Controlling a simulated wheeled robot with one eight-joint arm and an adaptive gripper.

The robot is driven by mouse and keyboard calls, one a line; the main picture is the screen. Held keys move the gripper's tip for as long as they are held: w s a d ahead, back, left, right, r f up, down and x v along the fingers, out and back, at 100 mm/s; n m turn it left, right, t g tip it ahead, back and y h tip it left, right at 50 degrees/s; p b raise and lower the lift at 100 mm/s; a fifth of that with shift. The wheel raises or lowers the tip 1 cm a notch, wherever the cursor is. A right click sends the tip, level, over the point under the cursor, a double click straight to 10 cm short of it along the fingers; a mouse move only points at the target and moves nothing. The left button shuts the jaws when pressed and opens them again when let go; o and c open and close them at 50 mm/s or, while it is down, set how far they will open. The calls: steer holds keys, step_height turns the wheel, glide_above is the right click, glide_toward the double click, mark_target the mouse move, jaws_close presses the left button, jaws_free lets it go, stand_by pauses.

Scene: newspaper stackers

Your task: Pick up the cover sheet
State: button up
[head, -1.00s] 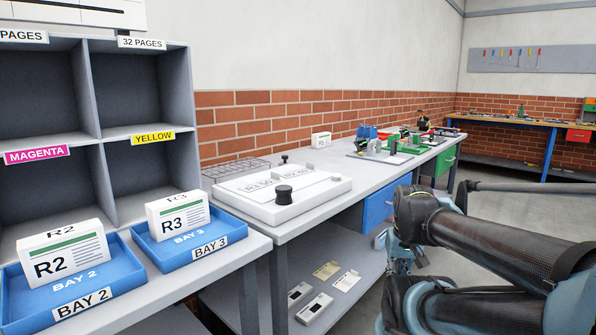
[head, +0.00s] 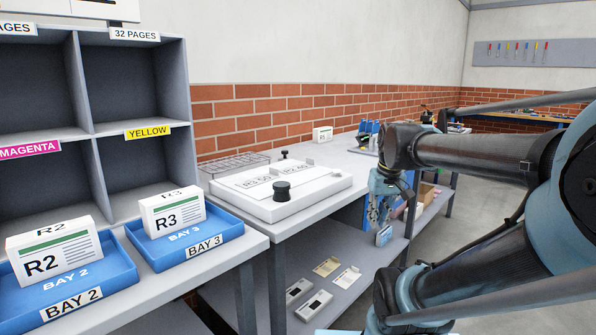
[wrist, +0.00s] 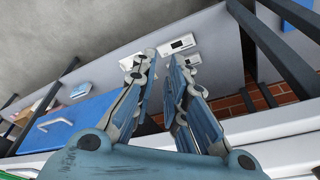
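No sheet in view is plainly marked as the cover sheet. Flat on the lower shelf in the head view lie a yellow card (head: 327,266) and a white card (head: 347,277). Paper-like panels marked "R3 50" and "R2 40" (head: 290,171) lie on a white board (head: 325,186) on the bench. My gripper (head: 378,222) hangs in front of the bench, right of the board and apart from it. In the wrist view my gripper (wrist: 161,62) has its two fingers apart with nothing seen between them.
Two white boxes with dark windows (head: 316,305) lie on the lower shelf. Blue trays hold the R2 pack (head: 52,255) and R3 pack (head: 172,212) at left. The bench edge and legs stand close to my arm. A blue drawer (wrist: 70,125) shows in the wrist view.

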steer(key=w+a+r+n+y, duration=0.1)
steer(key=w+a+r+n, duration=0.1)
steer(key=w+a+r, duration=0.55)
steer(key=w+a+r+n+y, duration=0.1)
steer(key=w+a+r+n, duration=0.25)
steer(key=w+r, duration=0.65)
steer(key=w+a+r+n, duration=0.1)
steer(key=w+a+r, duration=0.55)
steer(key=w, duration=0.45)
steer(key=shift+t, duration=0.3)
steer(key=x, duration=1.6)
steer(key=shift+s, duration=0.2)
steer(key=shift+y, duration=0.3)
jaws_close()
step_height(320, 180, up, 10)
